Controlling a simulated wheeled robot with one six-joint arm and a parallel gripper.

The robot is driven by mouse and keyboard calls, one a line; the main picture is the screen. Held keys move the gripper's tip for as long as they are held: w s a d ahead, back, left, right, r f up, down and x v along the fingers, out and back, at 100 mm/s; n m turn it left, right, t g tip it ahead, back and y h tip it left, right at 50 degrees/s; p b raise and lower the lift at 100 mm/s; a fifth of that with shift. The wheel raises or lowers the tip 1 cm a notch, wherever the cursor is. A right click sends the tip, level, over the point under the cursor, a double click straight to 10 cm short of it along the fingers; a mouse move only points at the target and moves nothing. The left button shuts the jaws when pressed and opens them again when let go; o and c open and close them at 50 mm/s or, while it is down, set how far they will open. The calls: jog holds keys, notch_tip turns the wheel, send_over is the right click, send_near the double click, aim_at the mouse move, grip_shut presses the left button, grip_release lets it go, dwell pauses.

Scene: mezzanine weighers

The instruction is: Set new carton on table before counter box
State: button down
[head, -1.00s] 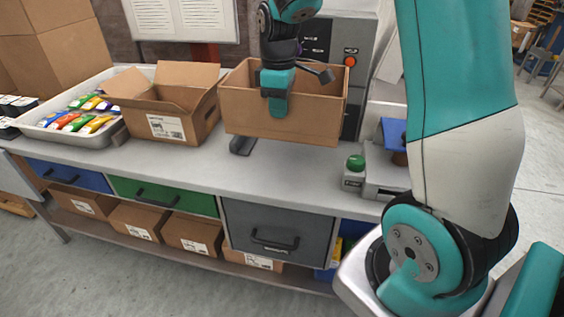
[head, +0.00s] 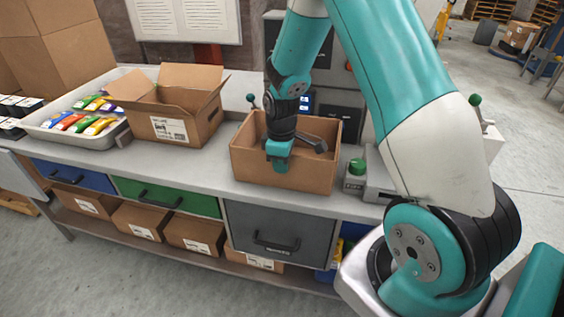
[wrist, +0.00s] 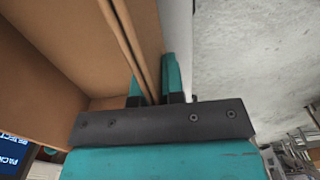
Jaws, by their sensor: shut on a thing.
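The new carton (head: 248,166) is an open, empty-looking brown box at the table's front edge. My gripper (head: 279,163) is shut on its near wall, with one finger outside and one inside. In the wrist view the fingers (wrist: 158,88) pinch the carton's wall (wrist: 118,35). The carton is upright and low over the table (head: 215,178); I cannot tell whether its bottom touches. The grey counter box (head: 338,105) with small screens stands behind it, partly hidden by my arm.
A flapped carton (head: 175,128) with a white label stands to the left, beside a white tray (head: 50,132) of colourful packets. A green-knobbed device (head: 356,178) sits close to the carton's right side. Drawers (head: 275,235) lie below the table.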

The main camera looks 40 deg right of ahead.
jog(key=c, duration=1.2)
grip_release()
jog(key=shift+f, duration=0.1)
notch_tip(320, 180, up, 12)
jog(key=shift+f+b, duration=0.1)
jog(key=shift+b, duration=0.75)
jog(key=s+a+r+y, duration=0.1)
jog(key=s+a+r, duration=0.2)
jog(key=s+a, duration=0.4)
jog(key=s+a+r+y, duration=0.1)
jog(key=s+a+r, duration=0.2)
jog(key=s+a, duration=0.4)
jog(key=s+a+r+y, duration=0.2)
jog(key=s+a+r, duration=0.1)
jog(key=s+a, duration=0.5)
jog(key=shift+s+a+m, duration=0.1)
jog(key=shift+a+m, duration=0.05)
jog(key=shift+m, duration=0.15)
